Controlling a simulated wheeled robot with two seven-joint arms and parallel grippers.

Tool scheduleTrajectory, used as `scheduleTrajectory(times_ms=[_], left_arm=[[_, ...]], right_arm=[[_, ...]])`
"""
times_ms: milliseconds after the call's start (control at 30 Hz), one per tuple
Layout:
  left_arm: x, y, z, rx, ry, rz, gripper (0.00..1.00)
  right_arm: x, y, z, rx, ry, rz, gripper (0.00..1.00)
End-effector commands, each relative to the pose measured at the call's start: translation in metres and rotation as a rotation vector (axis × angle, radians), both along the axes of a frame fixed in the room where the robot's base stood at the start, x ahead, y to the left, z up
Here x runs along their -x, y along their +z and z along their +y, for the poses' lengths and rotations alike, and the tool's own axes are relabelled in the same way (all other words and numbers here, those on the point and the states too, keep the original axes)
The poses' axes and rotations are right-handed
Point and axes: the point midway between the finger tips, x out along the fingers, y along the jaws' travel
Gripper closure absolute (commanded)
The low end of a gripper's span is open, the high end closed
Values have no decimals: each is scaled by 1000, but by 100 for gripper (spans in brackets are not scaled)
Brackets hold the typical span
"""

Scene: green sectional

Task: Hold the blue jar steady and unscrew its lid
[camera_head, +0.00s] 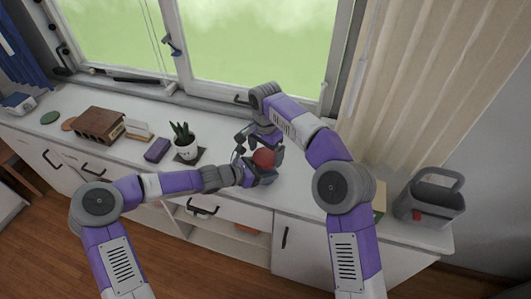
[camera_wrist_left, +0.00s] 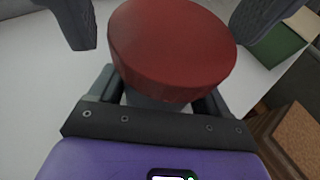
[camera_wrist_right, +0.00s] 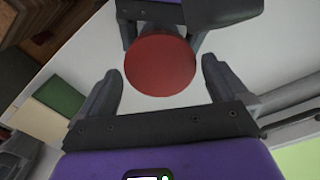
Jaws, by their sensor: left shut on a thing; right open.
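The jar's round red lid (camera_head: 263,158) is on top of the jar, over the counter. The lid also shows large in the left wrist view (camera_wrist_left: 172,45) and in the right wrist view (camera_wrist_right: 160,65). The jar's body (camera_wrist_left: 150,101) is mostly hidden under the lid; the strip that shows looks dark grey. My left gripper (camera_head: 258,177) is shut on the jar's body, below the lid. My right gripper (camera_head: 262,149) is open above the jar. Its two fingers are on either side of the lid, with gaps between them and the lid.
A potted plant (camera_head: 187,147) stands on a dark mat left of the jar. A purple box (camera_head: 157,150) and a brown block (camera_head: 100,124) are farther left. A grey basket (camera_head: 428,205) stands at the counter's right end. The window is behind the counter (camera_head: 222,155).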

Motion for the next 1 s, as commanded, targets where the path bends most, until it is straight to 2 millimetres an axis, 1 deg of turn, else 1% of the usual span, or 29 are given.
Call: scheduleTrajectory(times_ms=[33, 133, 400, 433, 733, 767, 867, 1000], left_arm=[[0, 0, 0, -1, 0, 1, 100], [0, -1, 0, -1, 0, 1, 100], [0, 0, 0, -1, 0, 1, 100], [0, 0, 0, -1, 0, 1, 100], [0, -1, 0, -1, 0, 1, 100], [0, -1, 0, -1, 0, 1, 100], [0, -1, 0, 0, 0, 1, 100], [0, -1, 0, 0, 0, 1, 100]], right_arm=[[0, -4, 0, 0, 0, 1, 0], [0, -9, 0, 0, 1, 0, 0], [0, -11, 0, -1, 1, -1, 0], [0, -11, 0, -1, 1, -1, 2], [0, -10, 0, 0, 1, 0, 48], [0, -10, 0, 0, 1, 0, 50], [0, -10, 0, 0, 31, 0, 50], [0, -10, 0, 0, 175, 0, 50]])
